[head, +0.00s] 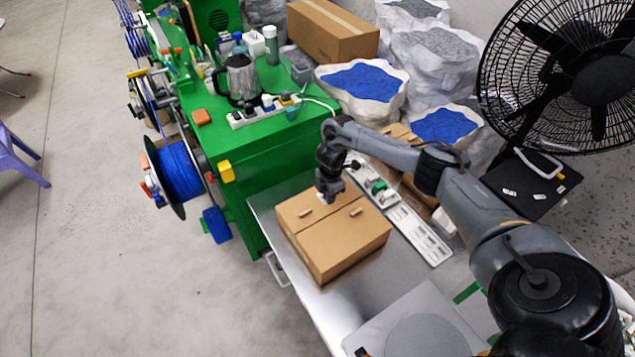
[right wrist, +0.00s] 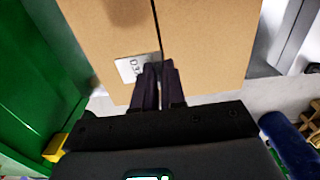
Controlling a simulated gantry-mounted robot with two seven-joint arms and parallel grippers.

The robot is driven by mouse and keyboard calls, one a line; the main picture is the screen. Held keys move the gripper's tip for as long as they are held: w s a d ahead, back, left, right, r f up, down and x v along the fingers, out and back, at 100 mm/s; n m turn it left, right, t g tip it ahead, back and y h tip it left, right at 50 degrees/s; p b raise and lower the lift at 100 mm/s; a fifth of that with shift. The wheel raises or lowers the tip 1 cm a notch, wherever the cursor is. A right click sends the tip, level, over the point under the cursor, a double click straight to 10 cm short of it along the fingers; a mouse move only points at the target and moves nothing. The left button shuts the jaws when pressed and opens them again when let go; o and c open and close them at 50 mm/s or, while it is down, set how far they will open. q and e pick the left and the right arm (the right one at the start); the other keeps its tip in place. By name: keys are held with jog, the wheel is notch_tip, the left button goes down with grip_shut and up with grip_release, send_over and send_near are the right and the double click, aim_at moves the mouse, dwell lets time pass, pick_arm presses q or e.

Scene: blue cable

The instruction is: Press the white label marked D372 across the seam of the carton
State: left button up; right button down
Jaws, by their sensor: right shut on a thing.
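The brown carton (head: 345,245) stands on the metal table, with a dark seam across its top. My right gripper (head: 326,199) is over the far part of the carton top. In the right wrist view, the fingers of my right gripper (right wrist: 158,84) are close together at the white label (right wrist: 126,67). The start of its mark, "D3", shows; the fingers hide the rest. The label appears mostly left of the seam on the carton (right wrist: 205,35). I cannot tell whether it touches the cardboard. My left gripper is not in view.
A green bench (head: 262,150) with a kettle (head: 240,78) and power strip (head: 262,112) stands beyond the table. A white tray (head: 420,236) lies right of the carton. A black fan (head: 555,75) stands at the right. Bare metal table (head: 372,285) shows in front of the carton.

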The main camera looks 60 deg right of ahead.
jog(key=s, duration=0.2)
jog(key=b, duration=0.3)
send_over(335, 219)
notch_tip(335, 219, down, 5)
jog(key=shift+w+r, duration=0.1)
jog(key=shift+r, duration=0.05)
jog(key=shift+f+b, duration=0.8)
jog(key=shift+f, duration=0.2)
jog(key=shift+f, duration=0.3)
jog(key=shift+f, duration=0.25)
jog(key=shift+f, duration=0.1)
dwell(0.8)
jog(key=shift+f, duration=0.2)
